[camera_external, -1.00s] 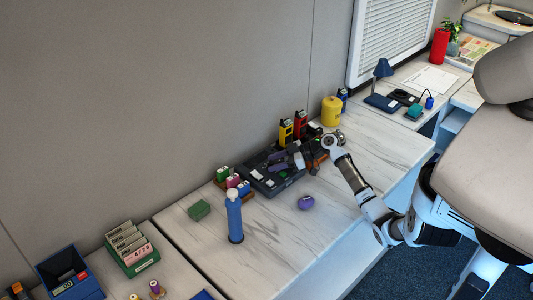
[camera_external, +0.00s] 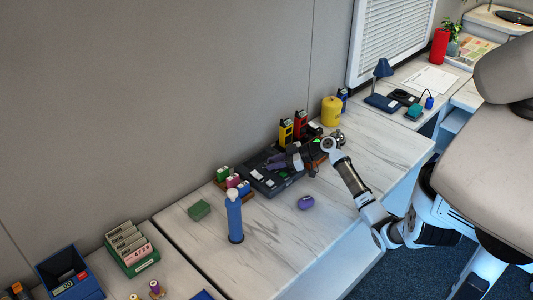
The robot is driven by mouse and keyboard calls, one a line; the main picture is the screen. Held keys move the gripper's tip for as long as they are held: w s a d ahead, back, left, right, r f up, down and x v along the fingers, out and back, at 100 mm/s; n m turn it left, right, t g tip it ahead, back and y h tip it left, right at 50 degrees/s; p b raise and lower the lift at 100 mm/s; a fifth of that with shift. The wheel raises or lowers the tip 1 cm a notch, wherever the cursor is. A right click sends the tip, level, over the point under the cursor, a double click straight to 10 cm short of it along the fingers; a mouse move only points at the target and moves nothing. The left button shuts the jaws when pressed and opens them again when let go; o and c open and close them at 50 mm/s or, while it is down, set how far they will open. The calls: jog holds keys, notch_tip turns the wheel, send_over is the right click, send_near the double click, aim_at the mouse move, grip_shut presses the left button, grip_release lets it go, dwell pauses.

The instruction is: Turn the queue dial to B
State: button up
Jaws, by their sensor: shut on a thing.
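The dark console (camera_external: 263,186) lies on the white marble-patterned worktop near the wall, with small pale and green patches on its top. My gripper (camera_external: 273,164) reaches in low from the right over the console's back part, with its fingers pointing left. It is shut on what appears to be the queue dial, which the fingers and wrist hide. The dial's pointer and the letter B cannot be made out at this size.
Yellow and red handheld devices (camera_external: 286,132) stand behind the console, with a yellow canister (camera_external: 331,111) to the right. The worktop's right front is clear.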

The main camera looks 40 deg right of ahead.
jog(key=m+t+h, duration=0.1)
jog(key=m+h, duration=0.1)
jog(key=m+t+h+p, duration=0.1)
jog(key=m+h, duration=0.1)
jog(key=shift+s+a+r+m+t, duration=0.1)
jog(key=shift+s+a+m+t, duration=0.1)
jog(key=shift+a+m+t, duration=0.15)
jog(key=m+h+p, duration=0.1)
jog(key=m+h, duration=0.1)
jog(key=shift+a+t+h, duration=0.15)
jog(key=shift+t+h, duration=0.2)
jog(key=shift+h, duration=0.05)
jog(key=shift+m+h+p, duration=0.75)
jog(key=shift+h+p, duration=0.15)
jog(key=shift+h, duration=0.1)
jog(key=o, duration=1)
jog(key=shift+c, duration=0.2)
notch_tip(320, 180, up, 20)
jog(key=b, duration=0.3)
jog(key=shift+b, duration=0.35)
